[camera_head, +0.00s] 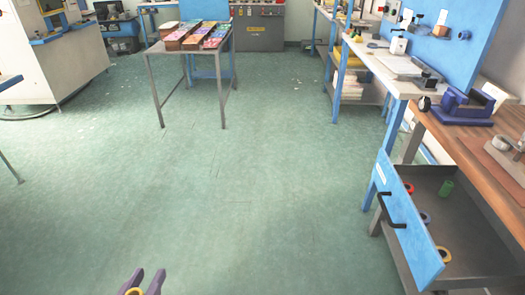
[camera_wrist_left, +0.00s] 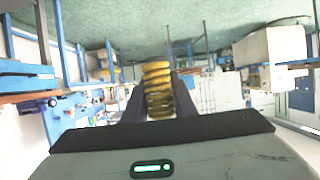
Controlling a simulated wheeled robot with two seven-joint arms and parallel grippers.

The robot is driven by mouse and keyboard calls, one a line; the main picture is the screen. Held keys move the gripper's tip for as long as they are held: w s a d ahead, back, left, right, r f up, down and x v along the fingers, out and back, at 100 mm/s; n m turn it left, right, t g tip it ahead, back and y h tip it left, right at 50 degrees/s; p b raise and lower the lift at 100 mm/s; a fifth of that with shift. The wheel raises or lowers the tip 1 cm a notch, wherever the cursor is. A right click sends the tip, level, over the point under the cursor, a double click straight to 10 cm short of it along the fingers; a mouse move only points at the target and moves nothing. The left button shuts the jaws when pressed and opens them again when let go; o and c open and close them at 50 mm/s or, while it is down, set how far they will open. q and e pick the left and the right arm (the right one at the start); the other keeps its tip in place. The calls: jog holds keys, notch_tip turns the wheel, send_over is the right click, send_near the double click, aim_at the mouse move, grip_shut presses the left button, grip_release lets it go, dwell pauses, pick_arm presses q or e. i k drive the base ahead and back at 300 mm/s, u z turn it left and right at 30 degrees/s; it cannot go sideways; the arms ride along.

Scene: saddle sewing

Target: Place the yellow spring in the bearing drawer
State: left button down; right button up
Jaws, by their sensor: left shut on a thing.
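My left gripper (camera_head: 142,281) shows at the bottom edge of the head view, over the floor. It is shut on the yellow spring (camera_head: 134,292), which is cut by the frame edge. In the left wrist view the yellow spring (camera_wrist_left: 158,90) stands lengthwise between the two dark fingers. An open drawer (camera_head: 432,190) with a blue front (camera_head: 408,222) is at the right under the wooden bench. The gripper is far to the left of the drawer. My right gripper is out of view.
A wooden bench top (camera_head: 470,135) with a blue vise (camera_head: 466,104) is above the drawer at the right. A table with colourful boxes (camera_head: 197,36) stands at the back. A white machine (camera_head: 50,60) is at the left. The green floor in the middle is clear.

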aim_at(448, 229)
jog(key=i, duration=2.6)
jog(key=z, duration=3.65)
jog(key=i, duration=0.5)
jog(key=z, duration=0.05)
